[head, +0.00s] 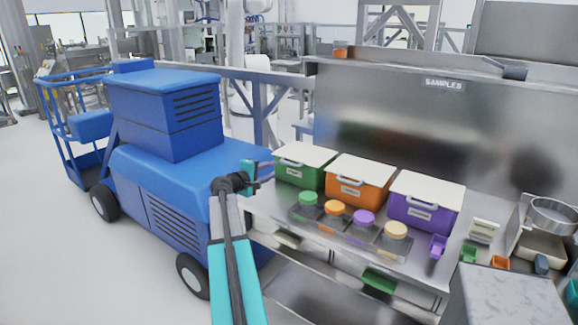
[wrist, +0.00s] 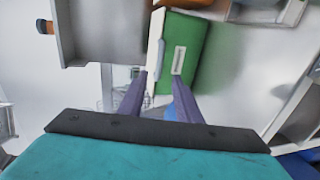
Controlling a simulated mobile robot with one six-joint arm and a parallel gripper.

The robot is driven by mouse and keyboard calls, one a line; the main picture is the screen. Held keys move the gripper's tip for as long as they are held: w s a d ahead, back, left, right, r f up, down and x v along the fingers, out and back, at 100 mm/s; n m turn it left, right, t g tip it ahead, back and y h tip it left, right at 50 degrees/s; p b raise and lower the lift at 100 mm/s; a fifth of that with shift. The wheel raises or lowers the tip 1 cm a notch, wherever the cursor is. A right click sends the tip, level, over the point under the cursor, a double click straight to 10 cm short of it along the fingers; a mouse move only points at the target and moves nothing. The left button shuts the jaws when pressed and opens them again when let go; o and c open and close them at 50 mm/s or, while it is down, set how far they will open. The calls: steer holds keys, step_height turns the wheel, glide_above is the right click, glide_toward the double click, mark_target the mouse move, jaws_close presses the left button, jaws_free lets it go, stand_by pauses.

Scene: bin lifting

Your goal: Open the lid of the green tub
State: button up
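The green tub (head: 291,175) stands at the left end of the steel bench, with its flat white lid (head: 305,153) down on it. A light handle (head: 291,163) and a label show on its front. My gripper (head: 262,171) is at the left front of the tub, close to it. In the wrist view the tub (wrist: 188,55) is turned on its side in the picture, with the lid (wrist: 155,45) as a pale strip. The fingers of my gripper (wrist: 159,77) are spread, with a pale edge between them; contact cannot be told.
An orange tub (head: 350,188) and a purple tub (head: 405,213), both with white lids, stand to the right. Several coloured round-topped items (head: 335,208) sit in front of them. A blue wheeled machine (head: 185,160) stands left of the bench. The floor at far left is clear.

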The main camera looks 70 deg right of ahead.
mark_target(288, 164)
steer(key=shift+p+x, duration=1.8)
steer(key=shift+x, duration=5)
